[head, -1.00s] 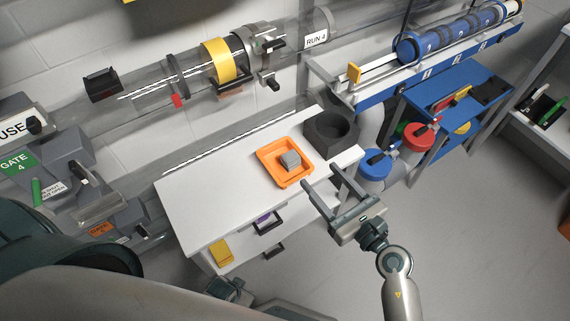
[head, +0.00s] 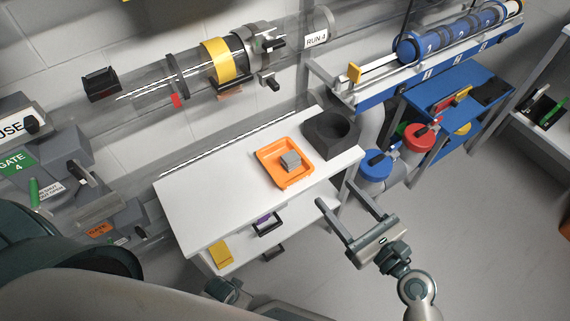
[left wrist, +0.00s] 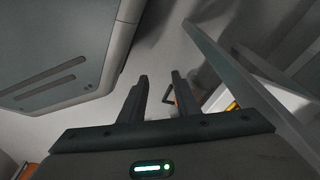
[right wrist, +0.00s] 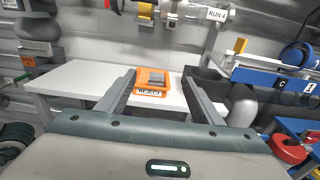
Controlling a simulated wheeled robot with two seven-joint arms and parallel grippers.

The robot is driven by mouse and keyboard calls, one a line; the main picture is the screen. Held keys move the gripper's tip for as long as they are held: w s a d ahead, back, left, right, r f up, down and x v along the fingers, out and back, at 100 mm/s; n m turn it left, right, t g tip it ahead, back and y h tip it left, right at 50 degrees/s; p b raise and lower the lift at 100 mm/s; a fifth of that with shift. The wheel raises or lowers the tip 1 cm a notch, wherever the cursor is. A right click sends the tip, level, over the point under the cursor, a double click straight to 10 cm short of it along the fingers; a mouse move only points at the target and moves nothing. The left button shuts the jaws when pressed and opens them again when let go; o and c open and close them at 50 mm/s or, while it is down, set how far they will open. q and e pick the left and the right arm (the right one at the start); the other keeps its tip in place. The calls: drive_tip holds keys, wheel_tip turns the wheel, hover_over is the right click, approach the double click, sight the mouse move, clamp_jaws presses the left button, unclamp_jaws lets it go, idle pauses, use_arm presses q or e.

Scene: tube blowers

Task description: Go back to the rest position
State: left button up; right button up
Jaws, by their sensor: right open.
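My right gripper (head: 337,192) is open and empty in the head view, over the floor just off the right front corner of the white table (head: 215,205). In the right wrist view the right gripper (right wrist: 160,78) has its fingers wide apart, with the table beyond them. My left gripper (left wrist: 159,78) shows only in the left wrist view, low beside a grey body part of mine. Its fingers stand apart with nothing between them.
An orange tray (head: 269,160) holding a grey block (head: 290,160) and a dark square holder (head: 318,143) are on the table. Drawer handles (head: 268,229) stick out in front. Blue (head: 374,172) and red (head: 413,140) capped cylinders stand to the right. Floor at right is clear.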

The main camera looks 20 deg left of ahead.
idle(0.4)
drive_tip(key=w+d+f+m+t+h+p, duration=0.15)
drive_tip(key=d+f+m+h, duration=0.45)
drive_tip(key=f+m, duration=0.6)
drive_tip(key=w+d+f+m+t+h+p, duration=0.15)
drive_tip(key=d+f+m+h, duration=0.25)
drive_tip(key=d+f+m, duration=0.85)
use_arm(q)
drive_tip(key=w+d+t, duration=0.1)
drive_tip(key=w+d+r+t, duration=0.1)
drive_tip(key=w+d+p, duration=0.1)
drive_tip(key=shift+w+d+r+t+h, duration=0.15)
drive_tip(key=shift+d+r+t+h, duration=0.15)
drive_tip(key=shift+t+h, duration=0.1)
use_arm(e)
drive_tip(key=s+d+f+m+g+h, duration=0.1)
drive_tip(key=s+f+m+g, duration=0.7)
drive_tip(key=s+f+m, duration=1.1)
drive_tip(key=shift+s+m+h, duration=0.35)
drive_tip(key=shift+s+h, duration=0.15)
drive_tip(key=shift+h, duration=0.3)
drive_tip(key=shift+w, duration=0.15)
